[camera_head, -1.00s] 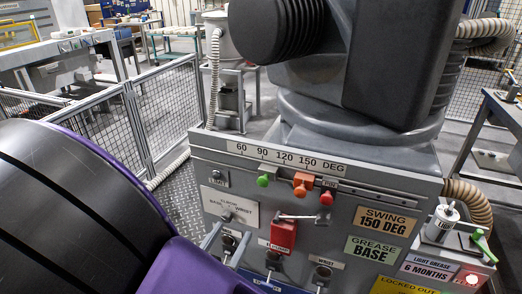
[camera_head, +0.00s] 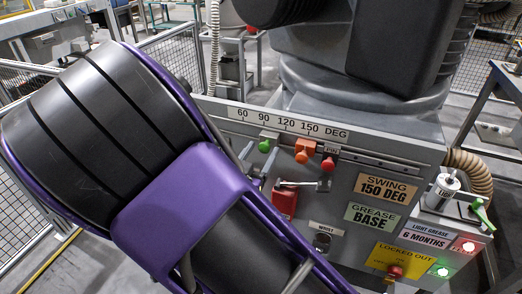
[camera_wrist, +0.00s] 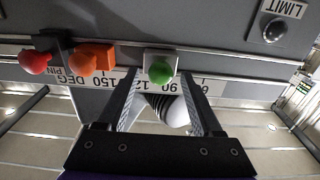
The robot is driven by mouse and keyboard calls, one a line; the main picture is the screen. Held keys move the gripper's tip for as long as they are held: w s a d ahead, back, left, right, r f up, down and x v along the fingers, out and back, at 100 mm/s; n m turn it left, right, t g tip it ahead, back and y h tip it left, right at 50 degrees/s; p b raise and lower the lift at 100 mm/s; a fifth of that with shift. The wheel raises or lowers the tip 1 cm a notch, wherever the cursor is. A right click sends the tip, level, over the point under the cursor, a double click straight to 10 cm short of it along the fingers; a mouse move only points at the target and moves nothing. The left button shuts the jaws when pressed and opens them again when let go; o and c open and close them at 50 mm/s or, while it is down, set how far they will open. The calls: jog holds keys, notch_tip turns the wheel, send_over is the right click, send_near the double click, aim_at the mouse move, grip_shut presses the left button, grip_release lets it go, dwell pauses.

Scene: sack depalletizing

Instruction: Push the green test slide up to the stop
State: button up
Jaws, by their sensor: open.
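The green test slide (camera_head: 264,146) has a round green knob and sits on the rail under the degree scale, below about 90. In the wrist view the green knob (camera_wrist: 160,72) lies between the two fingertips of my open gripper (camera_wrist: 158,80); contact cannot be told. The head view shows my gripper's fingers (camera_head: 256,158) just below the knob, partly hidden by my purple arm. An orange block with a knob (camera_head: 303,150) sits to its right on the rail, with a clear gap; it is the likely stop. A red knob (camera_head: 328,163) marked PIN is beyond it.
A red tagged lever (camera_head: 284,203) juts out below the rail. The grey machine (camera_head: 365,70) rises behind the scale (camera_head: 288,125). A small grease canister (camera_head: 444,190) and a green handle (camera_head: 480,208) stand at the right. The rail between green and orange is clear.

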grip_shut()
dwell(0.4)
dwell(1.1)
